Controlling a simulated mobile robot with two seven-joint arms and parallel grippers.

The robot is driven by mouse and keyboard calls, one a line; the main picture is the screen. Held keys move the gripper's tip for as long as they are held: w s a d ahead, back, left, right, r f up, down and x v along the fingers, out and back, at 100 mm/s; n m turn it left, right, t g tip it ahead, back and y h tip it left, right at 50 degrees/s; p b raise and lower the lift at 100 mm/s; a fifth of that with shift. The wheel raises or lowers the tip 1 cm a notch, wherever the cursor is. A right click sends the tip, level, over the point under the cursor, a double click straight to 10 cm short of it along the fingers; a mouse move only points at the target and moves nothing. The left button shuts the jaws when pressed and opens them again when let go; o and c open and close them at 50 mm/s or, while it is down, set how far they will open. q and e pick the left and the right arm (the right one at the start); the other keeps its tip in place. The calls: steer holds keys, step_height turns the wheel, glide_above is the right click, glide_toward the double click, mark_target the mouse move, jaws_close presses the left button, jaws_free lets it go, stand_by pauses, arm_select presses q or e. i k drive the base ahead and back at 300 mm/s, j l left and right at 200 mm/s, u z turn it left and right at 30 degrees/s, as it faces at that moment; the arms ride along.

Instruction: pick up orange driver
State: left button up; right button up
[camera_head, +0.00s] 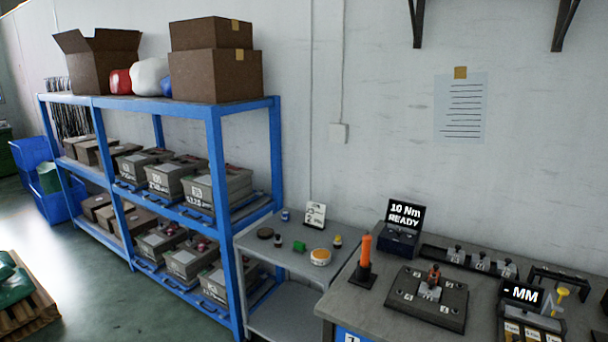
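The orange driver (366,250) stands upright in a black holder (363,275) near the left end of the grey workbench (345,302). Its orange handle points up, and its lower part is hidden in the holder. Neither of my grippers shows in the head view.
Right of the driver is a dark fixture plate (400,292) with a small part in its middle. Behind stands a "10 Nm READY" display (404,216); a "- MM" display (522,294) is further right. A grey side table (262,257) with small items and a blue shelf rack (216,150) stand left.

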mark_target(365, 257)
steer(key=i+j, duration=0.5)
steer(key=i, duration=0.15)
steer(key=i+j, duration=0.5)
steer(key=i+z, duration=0.05)
steer(key=i, duration=0.1)
